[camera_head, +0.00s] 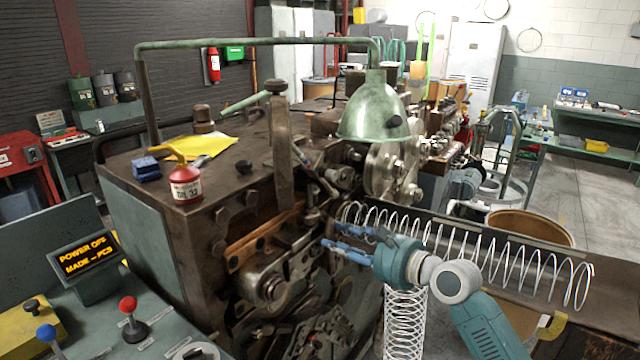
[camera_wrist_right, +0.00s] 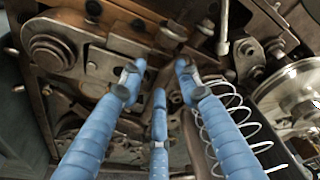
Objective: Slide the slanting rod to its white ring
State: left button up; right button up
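My right gripper (camera_head: 333,236) has blue fingers and is at the front of the coiling machine (camera_head: 172,235), left of the wire spring. In the right wrist view the fingers (camera_wrist_right: 159,72) are spread with nothing between them. A thin slanting metal rod (camera_head: 323,184) shows among the machine parts above the fingertips. A bright metal rod (camera_wrist_right: 224,28) is ahead and right of the fingers in the wrist view. I cannot tell if these are the same rod. No white ring can be made out clearly. My left gripper is out of view.
A long wire spring (camera_head: 470,240) lies along the trough to the right, close to my right wrist. A green lamp shade (camera_head: 375,112) overhangs the machine. A red can (camera_head: 185,184) stands on its top. A control console (camera_head: 140,335) is front left.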

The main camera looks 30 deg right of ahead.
aim_at(326, 187)
jog(key=d+r+m+t, duration=0.2)
jog(key=d+r+m, duration=0.25)
jog(key=r, duration=0.35)
jog(key=shift+n, duration=0.25)
jog(key=p+x, duration=0.1)
jog(key=x, duration=0.2)
jog(key=p+x, duration=0.1)
jog(key=x, duration=0.3)
jog(key=p+x, duration=0.1)
jog(key=x, duration=0.2)
jog(key=shift+w+d+r, duration=0.15)
jog(key=shift+w+r, duration=0.15)
jog(key=shift+w, duration=0.45)
jog(key=shift+c, duration=0.2)
jog(key=shift+f, duration=0.1)
grip_shut()
